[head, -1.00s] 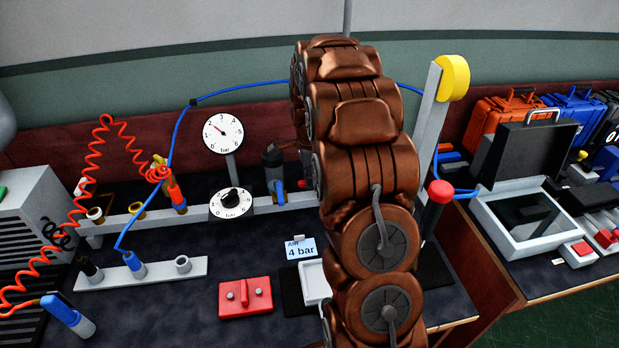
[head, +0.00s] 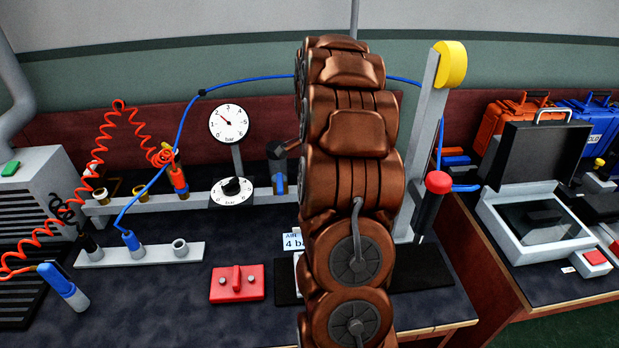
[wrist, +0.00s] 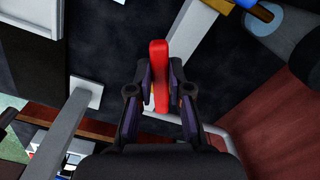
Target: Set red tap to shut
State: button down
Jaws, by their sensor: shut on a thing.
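In the wrist view, my gripper (wrist: 161,88) is shut on a narrow red bar-shaped handle, which I take to be the red tap (wrist: 159,60). The handle runs lengthwise up the picture between the two fingers, and its upper end sticks out past the fingertips. The part of the tap below the handle is hidden. In the head view, my arm covers both my gripper and this handle, so the tap's angle to its pipe cannot be told.
A pressure dial (head: 229,123) and a knob dial (head: 232,190) stand left of my arm. A red block (head: 237,283) lies on the bench. A grey post with a yellow top (head: 453,65) and a red ball knob (head: 438,182) stand close on the right. A blue hose (head: 245,84) runs behind.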

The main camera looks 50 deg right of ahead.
jog(key=shift+s+d+f+n+b, duration=0.15)
jog(key=shift+s+n+b, duration=0.8)
jog(key=shift+n, duration=1.1)
jog(key=shift+s+d+n+b, duration=0.25)
jog(key=shift+s+n+b, duration=0.65)
jog(key=shift+n, duration=1.2)
jog(key=shift+s+d+f+n+b, duration=0.15)
jog(key=shift+s+n+b, duration=0.75)
jog(key=shift+n, duration=1.15)
jog(key=shift+s+d, duration=0.1)
jog(key=shift+s, duration=0.05)
jog(key=c, duration=1.1)
grip_release()
jog(key=shift+r, duration=0.2)
jog(key=shift+c, duration=0.2)
jog(key=shift+o, duration=0.3)
jog(key=shift+d, duration=0.1)
jog(key=shift+r, duration=0.1)
